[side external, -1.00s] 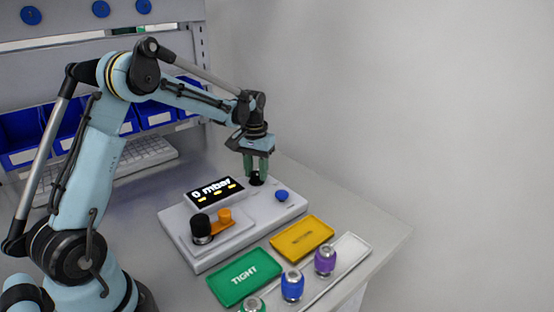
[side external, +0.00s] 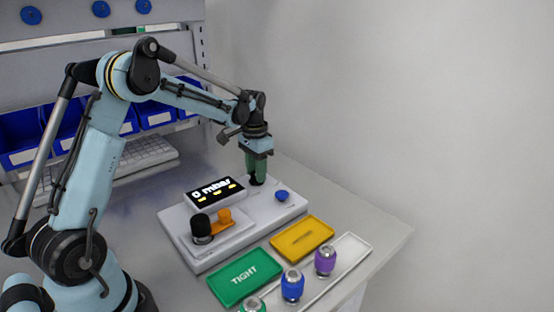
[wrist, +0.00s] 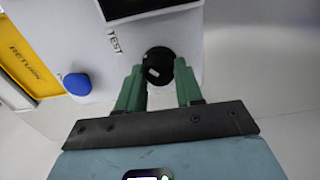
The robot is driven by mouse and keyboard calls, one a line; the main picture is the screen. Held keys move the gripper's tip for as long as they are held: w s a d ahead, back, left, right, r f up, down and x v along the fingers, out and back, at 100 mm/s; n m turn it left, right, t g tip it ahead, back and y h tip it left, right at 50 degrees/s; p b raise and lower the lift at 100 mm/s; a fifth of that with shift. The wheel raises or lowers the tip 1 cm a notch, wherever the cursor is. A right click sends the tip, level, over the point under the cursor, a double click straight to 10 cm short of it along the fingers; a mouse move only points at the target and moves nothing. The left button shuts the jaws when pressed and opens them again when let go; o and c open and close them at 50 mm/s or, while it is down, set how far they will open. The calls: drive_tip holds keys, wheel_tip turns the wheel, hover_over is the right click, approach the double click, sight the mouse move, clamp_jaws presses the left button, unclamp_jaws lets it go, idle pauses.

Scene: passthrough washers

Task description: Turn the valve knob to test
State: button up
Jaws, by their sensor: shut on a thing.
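The black valve knob (wrist: 157,60) sits on the grey test unit (side external: 178,218), beside the printed word TEST in the wrist view. A pale mark shows on the knob's face. My gripper (wrist: 160,75) points down with its green fingers on either side of the knob, shut on it. In the side view my gripper (side external: 257,178) stands over the knob (side external: 256,181), and its fingers cover most of it. The unit's display (side external: 215,191) reads 0 mbar.
A blue button (side external: 282,196) sits close to the knob. A black cylinder (side external: 201,227) and an orange part (side external: 223,216) are at the unit's front left. A green TIGHT tray (side external: 244,278), a yellow tray (side external: 302,239) and a rack with purple (side external: 325,261) and blue (side external: 292,285) parts stand in front.

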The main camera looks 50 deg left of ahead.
drive_tip(key=o, duration=1)
drive_tip(key=shift+o, duration=0.2)
wheel_tip(320, 180, up, 12)
drive_tip(key=s+d+r+t, duration=0.2)
drive_tip(key=s+d+t, duration=0.2)
drive_tip(key=s+d, duration=0.45)
drive_tip(key=s+d+f+t, duration=0.3)
drive_tip(key=s+d, duration=0.3)
drive_tip(key=d, duration=0.2)
drive_tip(key=shift+s+d+f, duration=0.25)
drive_tip(key=shift+s+f, duration=0.15)
drive_tip(key=shift+f, duration=0.5)
